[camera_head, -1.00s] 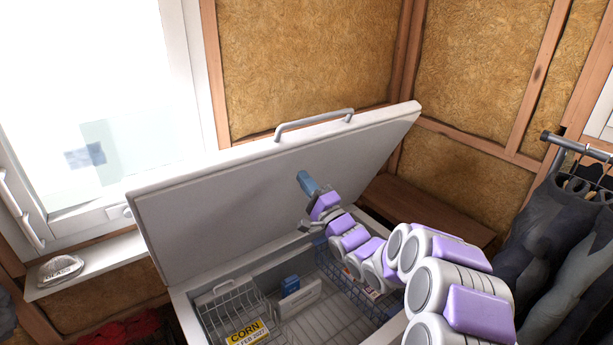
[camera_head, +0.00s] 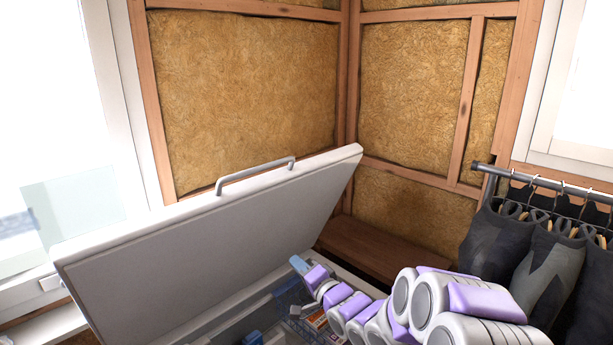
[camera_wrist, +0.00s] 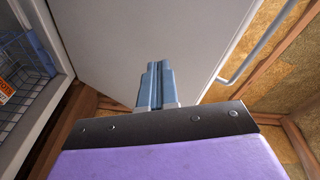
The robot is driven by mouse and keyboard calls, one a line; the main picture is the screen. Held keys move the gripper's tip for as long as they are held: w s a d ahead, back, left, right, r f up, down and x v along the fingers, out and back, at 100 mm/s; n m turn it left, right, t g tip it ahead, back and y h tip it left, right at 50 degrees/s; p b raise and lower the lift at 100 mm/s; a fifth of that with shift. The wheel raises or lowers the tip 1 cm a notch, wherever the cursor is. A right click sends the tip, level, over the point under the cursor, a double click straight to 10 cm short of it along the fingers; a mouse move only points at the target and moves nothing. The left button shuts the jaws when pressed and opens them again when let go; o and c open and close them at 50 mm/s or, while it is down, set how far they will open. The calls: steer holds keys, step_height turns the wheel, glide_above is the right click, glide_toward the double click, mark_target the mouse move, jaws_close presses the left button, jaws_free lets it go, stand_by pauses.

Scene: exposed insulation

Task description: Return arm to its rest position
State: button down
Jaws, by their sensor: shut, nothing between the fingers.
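My gripper (camera_head: 299,264) is at the end of my purple and white arm, which reaches in from the lower right over the open chest freezer (camera_head: 350,268). In the wrist view my gripper (camera_wrist: 155,75) has its blue fingers together with nothing between them. The fingers point toward the raised white freezer lid (camera_head: 200,235), which also fills the middle of the wrist view (camera_wrist: 120,35). I cannot tell the exact gap between fingertips and lid.
Wire baskets (camera_head: 292,298) and packages sit inside the freezer. The lid's grey handle (camera_head: 255,173) is on its upper edge. A wooden bench (camera_head: 375,245) stands behind, and a rack of dark garments (camera_head: 540,250) stands right. A window (camera_head: 60,120) is left.

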steer(key=s+d+f+n+g+h+b, duration=0.1)
steer(key=s+d+f+n+g+h, duration=0.3)
steer(key=s+d, duration=0.6)
steer(key=s+d+f+g+h+b, duration=0.2)
steer(key=s+d+g+h, duration=0.45)
steer(key=s, duration=0.85)
steer(key=s+n+g, duration=0.2)
steer(key=s+g, duration=0.4)
steer(key=s, duration=1.8)
steer(key=shift+f+n+b, duration=0.2)
steer(key=shift+n+b, duration=0.2)
steer(key=shift+b, duration=0.05)
steer(key=shift+a, duration=0.2)
steer(key=shift+a, duration=0.15)
